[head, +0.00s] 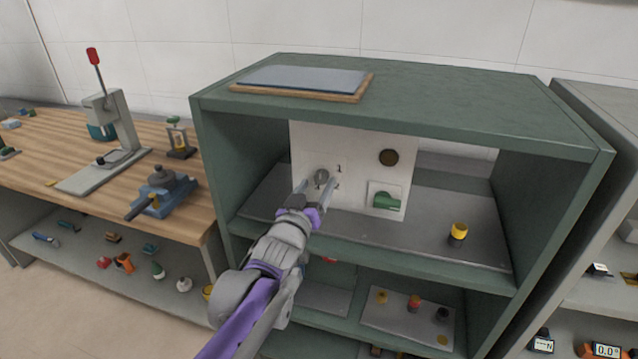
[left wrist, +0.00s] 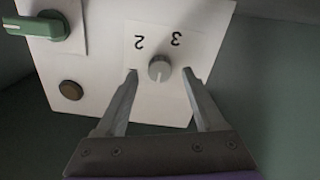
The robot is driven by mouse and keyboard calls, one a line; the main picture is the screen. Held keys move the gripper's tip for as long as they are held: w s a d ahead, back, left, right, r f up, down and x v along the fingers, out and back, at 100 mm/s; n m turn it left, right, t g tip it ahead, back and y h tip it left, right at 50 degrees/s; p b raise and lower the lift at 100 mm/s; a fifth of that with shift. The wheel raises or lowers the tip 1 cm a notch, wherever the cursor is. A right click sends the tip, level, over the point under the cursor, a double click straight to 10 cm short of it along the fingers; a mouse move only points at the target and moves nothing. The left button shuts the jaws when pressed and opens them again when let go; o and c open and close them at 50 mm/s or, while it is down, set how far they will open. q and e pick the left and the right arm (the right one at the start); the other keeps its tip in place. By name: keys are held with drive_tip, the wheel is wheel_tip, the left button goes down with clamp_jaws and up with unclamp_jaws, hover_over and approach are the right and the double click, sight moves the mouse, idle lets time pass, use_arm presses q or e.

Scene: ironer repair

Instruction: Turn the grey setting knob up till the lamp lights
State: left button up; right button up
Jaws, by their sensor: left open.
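The grey setting knob (head: 321,176) is on a white upright panel (head: 350,140) inside the green cabinet. It also shows in the left wrist view (left wrist: 160,68), where its mark points down toward the gripper and the digits 2 and 3 appear upside down. The round lamp (head: 388,157) on the same panel is dark brown and unlit; it also shows in the left wrist view (left wrist: 71,90). My left gripper (head: 318,186) is open, its fingers on either side of the knob with gaps between. In the left wrist view the gripper (left wrist: 160,75) holds nothing. My right gripper is out of view.
A green lever switch (head: 387,201) sits on the panel below the lamp. A yellow-topped object (head: 458,232) stands on the shelf to the right. The cabinet top (head: 450,90) overhangs the panel. A wooden bench (head: 60,140) with tools is at left.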

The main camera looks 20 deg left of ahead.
sight(322, 177)
use_arm(q)
drive_tip(key=shift+w, duration=1.25)
clamp_jaws()
